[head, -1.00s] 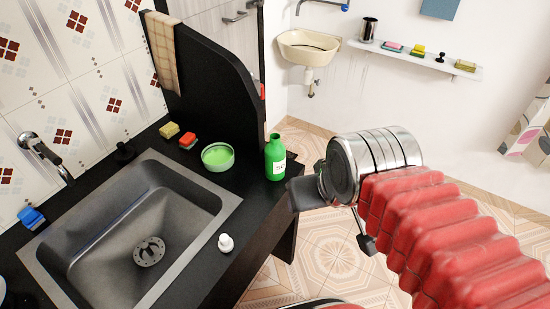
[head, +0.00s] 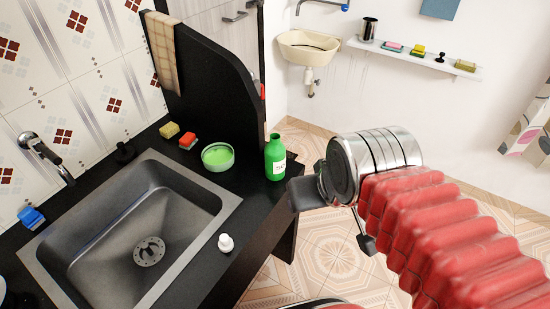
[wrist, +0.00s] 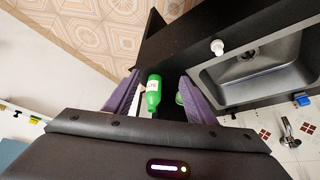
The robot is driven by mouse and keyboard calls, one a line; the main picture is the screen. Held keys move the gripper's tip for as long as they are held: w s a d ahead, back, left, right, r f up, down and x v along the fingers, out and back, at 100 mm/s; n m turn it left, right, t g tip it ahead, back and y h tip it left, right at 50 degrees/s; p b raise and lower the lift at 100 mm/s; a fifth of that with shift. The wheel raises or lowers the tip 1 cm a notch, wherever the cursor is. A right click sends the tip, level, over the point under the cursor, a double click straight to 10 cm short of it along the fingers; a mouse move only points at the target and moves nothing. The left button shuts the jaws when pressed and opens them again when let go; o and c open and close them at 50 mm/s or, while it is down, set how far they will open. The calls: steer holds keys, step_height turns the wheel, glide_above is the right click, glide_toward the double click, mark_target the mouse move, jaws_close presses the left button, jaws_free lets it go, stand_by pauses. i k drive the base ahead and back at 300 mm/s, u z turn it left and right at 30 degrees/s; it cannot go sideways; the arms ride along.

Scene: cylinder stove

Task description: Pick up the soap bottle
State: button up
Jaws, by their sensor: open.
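The green soap bottle (head: 275,158) with a white label stands upright on the black counter near its right end, beside a green bowl. In the wrist view the bottle (wrist: 153,93) shows between the two purple fingers of my gripper (wrist: 160,88). The fingers are apart, one to each side of it, and not touching it as far as I can see. In the head view my gripper (head: 303,194) is just right of the bottle, and its fingers are mostly hidden behind the wrist.
A green bowl (head: 217,157) stands close left of the bottle. A sink (head: 190,210) fills the counter's left part, with a small white bottle (head: 225,243) at its front edge. A tall black panel (head: 205,80) rises behind. Tiled floor is free at right.

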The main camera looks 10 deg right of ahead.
mark_target(275, 150)
steer(key=u, duration=0.55)
steer(key=k, duration=1.3)
steer(key=u, duration=0.5)
steer(key=i, duration=1.4)
steer(key=z, duration=0.2)
